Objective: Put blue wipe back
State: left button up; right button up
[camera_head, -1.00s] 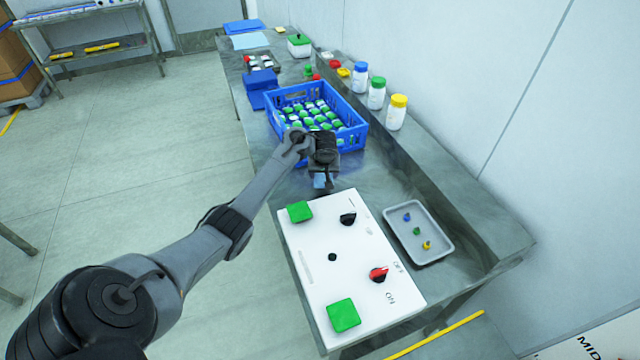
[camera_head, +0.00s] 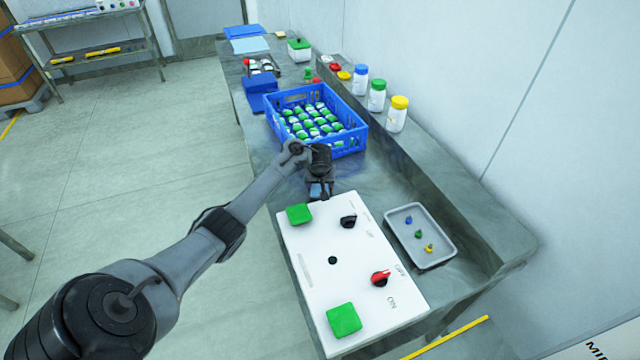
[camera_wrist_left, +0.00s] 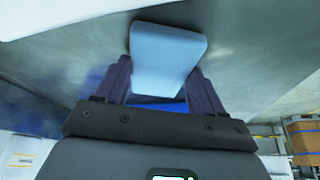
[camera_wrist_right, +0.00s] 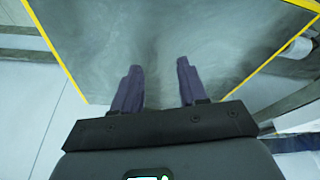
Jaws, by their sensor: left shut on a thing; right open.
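The blue wipe (camera_wrist_left: 166,55) is a pale blue block between the fingers of my left gripper (camera_wrist_left: 160,85) in the left wrist view. In the head view my left gripper (camera_head: 318,188) is shut on it, between the blue crate and the white panel, and only a small part of the wipe (camera_head: 316,190) shows. A light blue sheet (camera_head: 251,42) and a darker blue one (camera_head: 244,31) lie at the far end of the bench. My right gripper (camera_wrist_right: 160,80) is open and empty in the right wrist view; it is not in the head view.
A blue crate (camera_head: 357,135) holds several green-and-white items. A white panel (camera_head: 345,270) with green pads and knobs lies in front. A grey tray (camera_head: 436,252) is right of it. Bottles (camera_head: 397,114) line the back ledge. Blue boxes (camera_head: 261,82) stand beyond the crate.

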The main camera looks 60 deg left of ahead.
pick_arm(q)
jog(key=o, duration=1.1)
jog(key=shift+f, duration=0.15)
jog(key=shift+r, duration=0.2)
jog(key=p+v, duration=0.6)
jog(key=v, duration=0.6)
